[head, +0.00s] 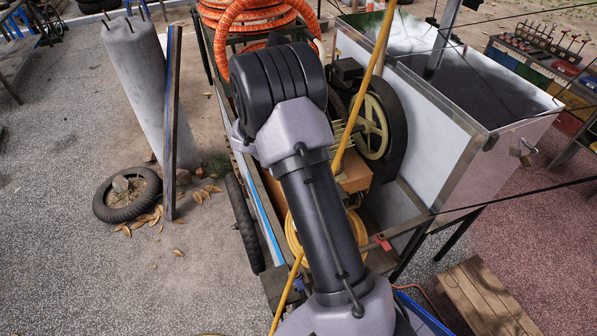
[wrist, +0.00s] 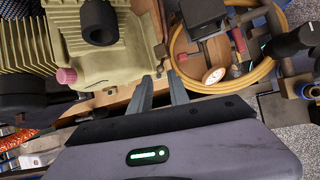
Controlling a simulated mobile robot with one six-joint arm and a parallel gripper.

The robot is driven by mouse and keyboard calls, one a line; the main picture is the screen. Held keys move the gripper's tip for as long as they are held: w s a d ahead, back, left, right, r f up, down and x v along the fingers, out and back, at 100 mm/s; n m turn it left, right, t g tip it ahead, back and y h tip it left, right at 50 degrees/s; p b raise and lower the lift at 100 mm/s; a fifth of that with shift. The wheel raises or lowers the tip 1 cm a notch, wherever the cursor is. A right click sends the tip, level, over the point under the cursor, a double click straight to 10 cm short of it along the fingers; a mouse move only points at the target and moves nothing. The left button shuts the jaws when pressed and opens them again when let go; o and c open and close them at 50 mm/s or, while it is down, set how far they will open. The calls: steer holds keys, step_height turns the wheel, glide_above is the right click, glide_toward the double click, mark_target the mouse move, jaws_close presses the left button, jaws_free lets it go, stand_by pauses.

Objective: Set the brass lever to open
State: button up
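My gripper (wrist: 161,84) shows in the wrist view with its two grey fingers apart and a gap between them. The fingertips are beside the cream compressor block (wrist: 125,62), near the coil of yellow hose (wrist: 175,62). A small narrow piece (wrist: 160,52) shows just beyond the fingertips; I cannot tell whether it is the brass lever or whether a finger touches it. A round white-faced gauge (wrist: 214,76) and a red handle (wrist: 239,42) are to the right of the fingers. In the head view my own arm hides the gripper, and I cannot make out the lever.
A yellow pole (head: 363,85) crosses the cart. Paving at left is open, past a tyre (head: 128,210).

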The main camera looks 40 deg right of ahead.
steer(key=p+v, duration=0.2)
steer(key=v, duration=0.7)
steer(key=shift+a+r, duration=0.2)
steer(key=shift+r, duration=0.15)
steer(key=s+a+r+m+t+y+b, duration=0.1)
steer(key=s+a+r+m+y+b, duration=0.1)
steer(key=s+a+r+m+b, duration=0.3)
steer(key=s+a+r+m+t+y+b, duration=0.1)
steer(key=s+a+r+m+y+b, duration=0.2)
steer(key=s+a+m, duration=0.4)
steer(key=s+a+m+t+y+b, duration=0.3)
steer(key=s+a+m+b, duration=0.1)
steer(key=s+a, duration=0.6)
steer(key=s+m, duration=0.1)
steer(key=s, duration=0.2)
steer(key=shift+a+r+m, duration=0.15)
steer(key=shift+a+m, duration=0.05)
steer(key=shift+m, duration=0.2)
